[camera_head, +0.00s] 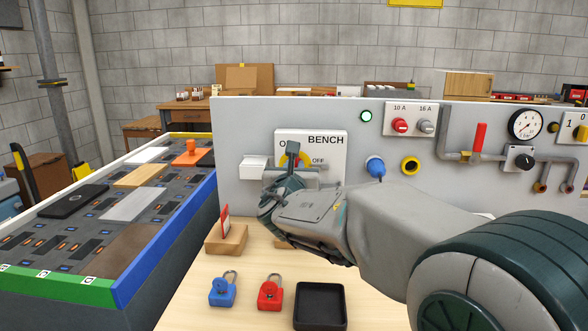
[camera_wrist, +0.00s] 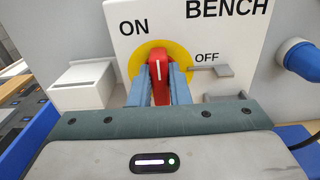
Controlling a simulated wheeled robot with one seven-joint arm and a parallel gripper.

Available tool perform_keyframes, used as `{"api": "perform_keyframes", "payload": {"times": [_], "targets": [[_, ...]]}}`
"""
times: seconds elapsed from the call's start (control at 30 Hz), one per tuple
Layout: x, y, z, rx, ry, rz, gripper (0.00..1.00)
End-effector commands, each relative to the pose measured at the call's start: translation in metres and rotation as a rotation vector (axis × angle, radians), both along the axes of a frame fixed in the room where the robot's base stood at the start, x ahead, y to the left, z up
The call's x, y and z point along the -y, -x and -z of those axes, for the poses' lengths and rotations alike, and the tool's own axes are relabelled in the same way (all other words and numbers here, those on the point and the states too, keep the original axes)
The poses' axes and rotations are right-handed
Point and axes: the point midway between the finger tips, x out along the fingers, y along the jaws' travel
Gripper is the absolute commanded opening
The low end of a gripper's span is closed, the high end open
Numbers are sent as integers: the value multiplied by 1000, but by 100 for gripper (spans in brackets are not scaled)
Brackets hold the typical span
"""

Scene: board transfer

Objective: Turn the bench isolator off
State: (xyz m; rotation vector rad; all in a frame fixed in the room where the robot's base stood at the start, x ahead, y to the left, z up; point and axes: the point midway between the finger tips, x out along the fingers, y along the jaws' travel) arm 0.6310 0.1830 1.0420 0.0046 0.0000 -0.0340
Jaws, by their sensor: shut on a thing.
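The bench isolator has a red handle (camera_wrist: 160,70) on a yellow disc (camera_wrist: 184,54), set on a white plate marked BENCH (camera_head: 335,150). The handle's white line points roughly straight up in the wrist view, with ON to its upper left and OFF to its right. My gripper (camera_wrist: 158,84) is shut on the red handle, one blue-grey finger on each side. In the head view my gripper (camera_head: 291,160) hides most of the handle. A grey bracket (camera_wrist: 218,70) sticks out just below OFF.
A white box (camera_head: 253,168) sits left of the isolator and a blue socket plug (camera_head: 375,167) right of it. A green lamp (camera_head: 366,117) is above. Below are a blue padlock (camera_head: 222,291), a red padlock (camera_head: 270,294) and a black tray (camera_head: 320,286).

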Motion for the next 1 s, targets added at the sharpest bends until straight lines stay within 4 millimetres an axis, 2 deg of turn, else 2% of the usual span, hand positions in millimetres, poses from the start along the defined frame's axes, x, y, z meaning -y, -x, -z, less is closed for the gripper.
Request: {"api": "perform_keyframes", "payload": {"times": [0.37, 1.0], "targets": [[1, 0, 6, 7, -158, -1, 0], [4, 0, 8, 27, -753, -2, 0]]}}
